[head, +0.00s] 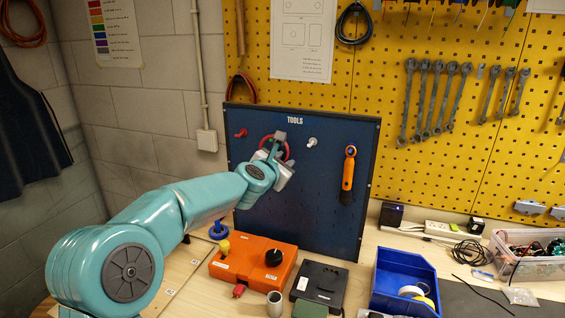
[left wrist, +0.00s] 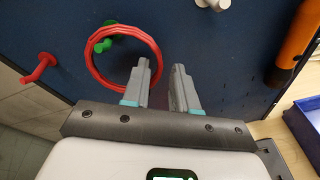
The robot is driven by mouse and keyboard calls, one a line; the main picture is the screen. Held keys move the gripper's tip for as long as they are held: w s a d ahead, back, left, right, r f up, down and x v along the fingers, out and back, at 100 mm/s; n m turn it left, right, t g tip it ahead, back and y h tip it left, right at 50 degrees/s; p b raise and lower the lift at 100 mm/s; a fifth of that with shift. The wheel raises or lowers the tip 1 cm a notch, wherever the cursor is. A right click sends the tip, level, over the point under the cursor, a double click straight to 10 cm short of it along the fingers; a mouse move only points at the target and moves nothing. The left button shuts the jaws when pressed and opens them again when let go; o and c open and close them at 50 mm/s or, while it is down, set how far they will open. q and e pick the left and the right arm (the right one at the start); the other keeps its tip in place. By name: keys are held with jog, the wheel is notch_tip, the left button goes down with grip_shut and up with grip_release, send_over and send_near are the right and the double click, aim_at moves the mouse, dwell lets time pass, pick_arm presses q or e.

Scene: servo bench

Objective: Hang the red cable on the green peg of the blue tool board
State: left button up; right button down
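The red cable (left wrist: 98,76) is a coiled ring at the blue tool board (head: 330,215); it also shows in the head view (head: 264,138), partly behind my gripper. In the left wrist view the green peg (left wrist: 103,40) lies at the ring's upper left, and the ring crosses it there. Whether the peg bears the ring's weight I cannot tell. My left gripper (left wrist: 164,66) is open, its fingers apart with an empty gap. Its left finger overlaps the ring's right side in the picture; contact is unclear. In the head view the left gripper (head: 278,150) hides the green peg. My right gripper is out of view.
The board also has a red peg (left wrist: 42,65), a white peg (head: 312,142) and a hanging orange-handled tool (head: 348,170). Below stand an orange box (head: 250,262) with a black knob, a black case (head: 320,285) and a blue bin (head: 405,275).

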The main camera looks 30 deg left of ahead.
pick_arm(q)
jog(key=shift+o, duration=0.6)
jog(key=shift+s+d, duration=0.1)
jog(key=shift+s, duration=0.2)
jog(key=v, duration=1.5)
jog(key=shift+s+r+b, duration=0.2)
jog(key=shift+s+b, duration=0.15)
jog(key=shift+b, duration=0.1)
